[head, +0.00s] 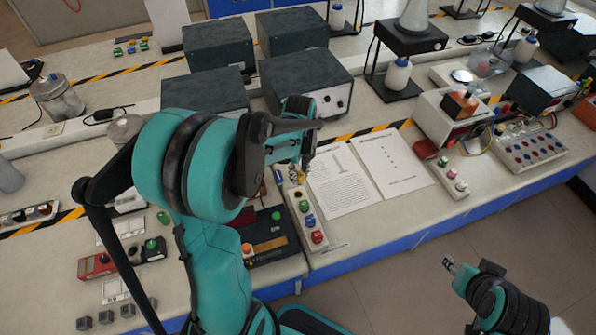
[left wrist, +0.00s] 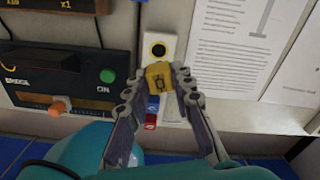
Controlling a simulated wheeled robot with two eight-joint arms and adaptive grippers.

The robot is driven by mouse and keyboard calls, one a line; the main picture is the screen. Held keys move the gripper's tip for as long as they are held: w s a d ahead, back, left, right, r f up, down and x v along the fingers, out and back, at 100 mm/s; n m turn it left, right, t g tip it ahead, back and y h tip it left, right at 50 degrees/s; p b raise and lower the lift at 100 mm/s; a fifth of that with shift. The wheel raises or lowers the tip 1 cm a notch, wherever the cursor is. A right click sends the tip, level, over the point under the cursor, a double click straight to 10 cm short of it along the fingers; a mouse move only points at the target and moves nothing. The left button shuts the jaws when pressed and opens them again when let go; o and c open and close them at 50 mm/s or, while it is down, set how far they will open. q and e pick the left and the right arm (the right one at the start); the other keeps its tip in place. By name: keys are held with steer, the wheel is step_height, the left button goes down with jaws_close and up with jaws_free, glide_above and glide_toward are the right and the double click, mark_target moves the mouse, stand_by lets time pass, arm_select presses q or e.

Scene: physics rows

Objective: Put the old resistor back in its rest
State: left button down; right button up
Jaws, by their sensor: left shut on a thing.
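My left gripper (head: 301,163) is shut on a yellow block-shaped part with a dark mark, which I take for the old resistor (left wrist: 160,75). In the left wrist view its two fingers (left wrist: 159,84) close on the part's sides. The part appears over a white strip (left wrist: 168,22) with a black round socket (left wrist: 158,49); I cannot tell if they touch. In the head view the strip carries green, blue and red knobs (head: 317,237). I cannot tell which thing is the rest. My right gripper (head: 459,274) is low at the right, away from the bench; its jaws are unclear.
Two printed sheets (head: 395,162) lie right of the strip. A dark box with a green button (head: 265,240) stands left of it. Grey instrument boxes (head: 305,80) stand behind. A meter (head: 453,116) and a terminal box (head: 528,145) are at the right.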

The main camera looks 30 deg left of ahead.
arm_select(q)
steer(key=shift+a+m, duration=0.15)
steer(key=shift+m, duration=0.25)
steer(key=shift+f, duration=0.1)
steer(key=shift+f+b, duration=2.45)
steer(key=shift+f, duration=0.55)
steer(key=shift+f+b, duration=1.05)
steer(key=shift+f, duration=0.15)
steer(key=c, duration=0.8)
jaws_free()
steer(key=shift+r, duration=0.1)
